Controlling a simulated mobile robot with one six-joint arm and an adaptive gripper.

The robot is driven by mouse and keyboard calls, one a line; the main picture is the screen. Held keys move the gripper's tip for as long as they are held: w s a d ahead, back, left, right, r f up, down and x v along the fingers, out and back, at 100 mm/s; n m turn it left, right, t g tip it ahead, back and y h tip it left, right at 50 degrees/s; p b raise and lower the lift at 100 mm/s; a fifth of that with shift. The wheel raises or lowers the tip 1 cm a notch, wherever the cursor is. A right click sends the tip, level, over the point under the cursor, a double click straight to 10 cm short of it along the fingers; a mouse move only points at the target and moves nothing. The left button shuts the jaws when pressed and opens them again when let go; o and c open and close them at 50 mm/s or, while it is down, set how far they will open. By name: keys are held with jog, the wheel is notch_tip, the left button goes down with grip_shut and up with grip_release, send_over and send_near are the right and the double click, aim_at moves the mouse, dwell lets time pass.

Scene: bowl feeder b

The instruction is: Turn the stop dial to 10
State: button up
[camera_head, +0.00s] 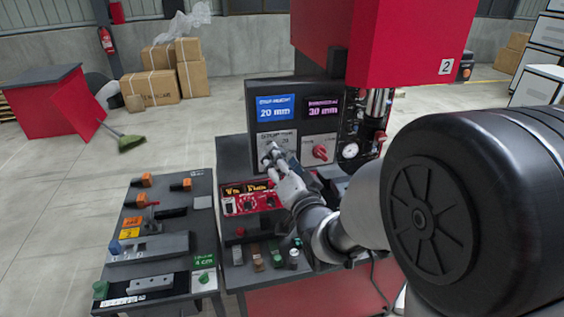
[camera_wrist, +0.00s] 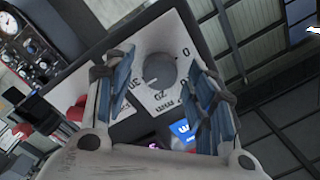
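The stop dial is a round grey knob (camera_wrist: 160,73) on a white plate marked 0, 20 and 30 in the wrist view. A small pale mark shows near the knob's lower edge; its exact reading is hard to tell. In the head view, the blue stop display (camera_head: 276,108) above the plate (camera_head: 264,137) reads 20 mm. My gripper (camera_head: 270,153) is in front of this plate and hides the knob there. In the wrist view my gripper (camera_wrist: 163,76) is open, with blue-padded fingers on either side of the knob. I cannot tell whether they touch it.
A red knob (camera_head: 320,152) sits to the right under a purple display (camera_head: 323,106) reading 30 mm. A gauge (camera_head: 349,150) is farther right. A red control box (camera_head: 250,203) lies below my gripper, and a dark fixture board (camera_head: 190,220) stands left.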

jog(key=c, duration=1)
jog(key=shift+b, duration=0.3)
jog(key=shift+a+r+n+h+b, duration=0.1)
jog(key=shift+n+h+b, duration=0.4)
jog(key=shift+n+b, duration=4.2)
jog(key=shift+r+n+h+b, duration=0.1)
jog(key=shift+n+h+b, duration=0.4)
jog(key=shift+n+b, duration=4.2)
jog(key=n+p, duration=0.3)
jog(key=shift+n+p, duration=0.35)
jog(key=shift+n, duration=0.05)
